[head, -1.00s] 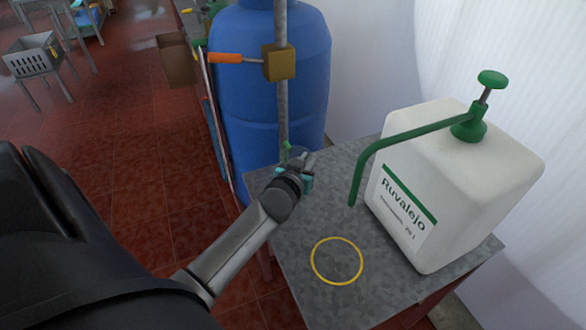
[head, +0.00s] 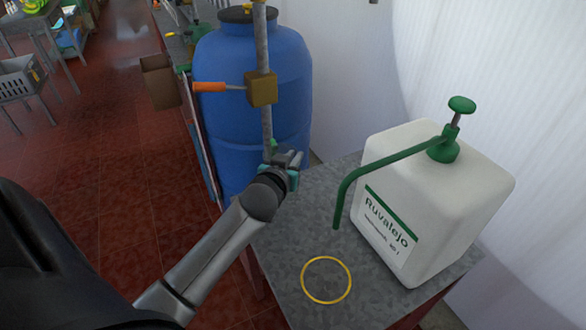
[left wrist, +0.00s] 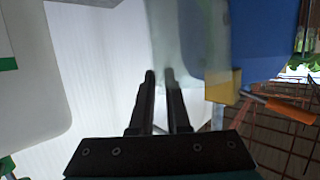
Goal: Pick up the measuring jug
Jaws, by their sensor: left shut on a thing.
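My left gripper (head: 293,160) is above the far left part of the grey worktop (head: 290,245), beside the metal pipe. In the left wrist view its two fingers (left wrist: 159,76) are close together, shut on a clear, pale translucent thing, which I take to be the measuring jug (left wrist: 192,45). It fills the space at and beyond the fingertips. In the head view the jug can hardly be made out behind the gripper. My right gripper is not in view.
A white canister (head: 420,205) with a green pump spout stands on the worktop, right of a yellow ring (head: 326,280). A blue barrel (head: 250,90) stands behind.

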